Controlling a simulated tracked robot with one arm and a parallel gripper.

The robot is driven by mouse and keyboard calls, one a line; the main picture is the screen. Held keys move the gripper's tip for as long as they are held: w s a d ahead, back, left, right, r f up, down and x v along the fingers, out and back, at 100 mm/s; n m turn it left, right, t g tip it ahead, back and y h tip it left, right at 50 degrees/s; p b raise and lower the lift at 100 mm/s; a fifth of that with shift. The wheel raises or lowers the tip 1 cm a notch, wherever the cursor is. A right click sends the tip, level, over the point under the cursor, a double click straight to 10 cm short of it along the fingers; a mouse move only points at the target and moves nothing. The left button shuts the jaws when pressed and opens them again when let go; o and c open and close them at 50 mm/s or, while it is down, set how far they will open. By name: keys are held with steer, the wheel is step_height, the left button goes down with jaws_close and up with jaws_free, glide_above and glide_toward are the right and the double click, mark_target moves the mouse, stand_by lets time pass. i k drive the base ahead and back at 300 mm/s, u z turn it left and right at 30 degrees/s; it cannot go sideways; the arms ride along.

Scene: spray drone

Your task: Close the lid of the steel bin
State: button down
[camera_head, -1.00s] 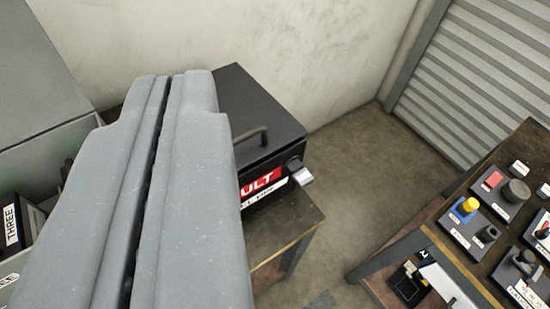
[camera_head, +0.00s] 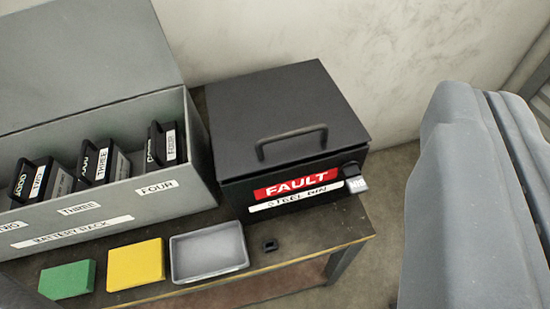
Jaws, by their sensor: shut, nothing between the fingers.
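The steel bin (camera_head: 240,192) is a black box with a red FAULT label and a white STEEL BIN label on its front. Its flat black lid (camera_head: 275,100) lies down on top of the box, with a bar handle (camera_head: 291,140) near the front edge. A latch with a light grey tab (camera_head: 356,184) sits at the front right corner. My gripper (camera_head: 490,110) is at the right side of the picture, shut and empty, apart from the bin. The near end of it runs out of the frame.
A grey battery rack (camera_head: 110,205) with its cover raised stands left of the bin, holding several black batteries. A green block (camera_head: 67,280), a yellow block (camera_head: 135,265), a grey tray (camera_head: 208,277) and a small black piece (camera_head: 270,245) lie on the bench (camera_head: 310,243) in front.

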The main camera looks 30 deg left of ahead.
mark_target(269, 119)
steer(key=u, duration=0.05)
steer(key=k, duration=1.15)
steer(key=u, duration=0.55)
steer(key=i, duration=1)
steer(key=z, duration=0.05)
